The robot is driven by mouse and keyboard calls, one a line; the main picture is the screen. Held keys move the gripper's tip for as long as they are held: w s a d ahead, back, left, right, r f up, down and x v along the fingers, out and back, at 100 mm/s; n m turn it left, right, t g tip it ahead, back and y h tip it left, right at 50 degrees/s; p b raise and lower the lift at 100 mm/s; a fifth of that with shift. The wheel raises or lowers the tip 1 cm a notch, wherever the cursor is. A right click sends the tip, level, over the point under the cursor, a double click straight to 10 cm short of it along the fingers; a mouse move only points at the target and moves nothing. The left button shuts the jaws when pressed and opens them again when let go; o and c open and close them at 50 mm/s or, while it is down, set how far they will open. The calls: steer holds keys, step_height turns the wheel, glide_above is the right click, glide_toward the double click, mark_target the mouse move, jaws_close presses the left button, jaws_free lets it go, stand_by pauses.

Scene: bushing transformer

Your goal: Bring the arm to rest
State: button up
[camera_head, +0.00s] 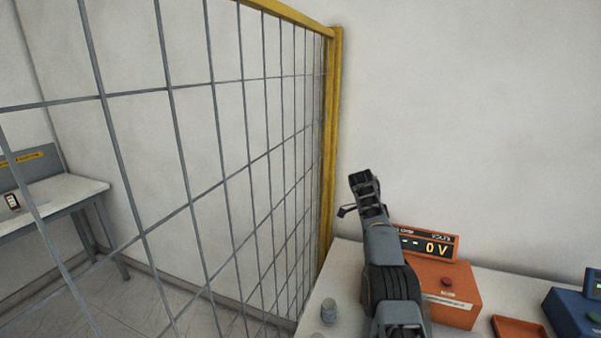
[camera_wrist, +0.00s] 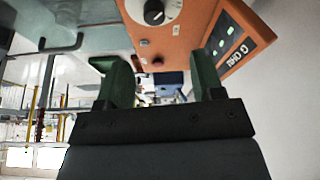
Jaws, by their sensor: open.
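My arm (camera_head: 392,280) reaches up and forward over the white table, beside an orange device. My gripper (camera_head: 361,180) is at the arm's far end, above the table and close to the yellow fence post. In the wrist view my gripper (camera_wrist: 162,78) shows two green fingers spread apart, with nothing held between them. The orange device (camera_head: 455,284) stands just right of the arm, which partly hides it; its display reads 0 V. In the wrist view the orange device (camera_wrist: 178,32) fills the top, with a black knob and a lit display.
A wire mesh fence (camera_head: 185,140) with a yellow post (camera_head: 334,130) stands left of the table (camera_head: 318,292). A small grey cylinder (camera_head: 328,312) is on the table's left. An orange tray (camera_head: 520,328) and a blue device (camera_head: 572,315) are at right. A bench (camera_head: 70,198) stands beyond the fence.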

steer(key=f+n, duration=0.4)
steer(key=a+f+n, duration=0.1)
steer(key=f+n, duration=0.1)
steer(key=shift+w+n+y, duration=0.2)
steer(key=shift+n+y, duration=0.1)
steer(key=shift+y, duration=0.1)
steer(key=s+a+n, duration=0.1)
steer(key=n, duration=0.1)
steer(key=s+a+n, duration=0.1)
steer(key=n, duration=0.1)
steer(key=shift+s+t+y, duration=0.2)
steer(key=shift+t+y, duration=0.1)
steer(key=s+a+r+n+t+y+b, duration=0.1)
steer(key=s+a+r+n+t, duration=0.1)
steer(key=s, duration=0.9)
steer(key=s+a+r+n+t+y+b, duration=0.1)
steer(key=s+a+n, duration=0.4)
steer(key=s, duration=0.6)
steer(key=s+a+r+n+t+b, duration=0.2)
steer(key=s+a+r+n, duration=0.1)
steer(key=s, duration=0.9)
steer(key=shift+a+n+t+y, duration=0.3)
steer(key=shift+a+t+y, duration=0.05)
steer(key=shift+t+y, duration=0.05)
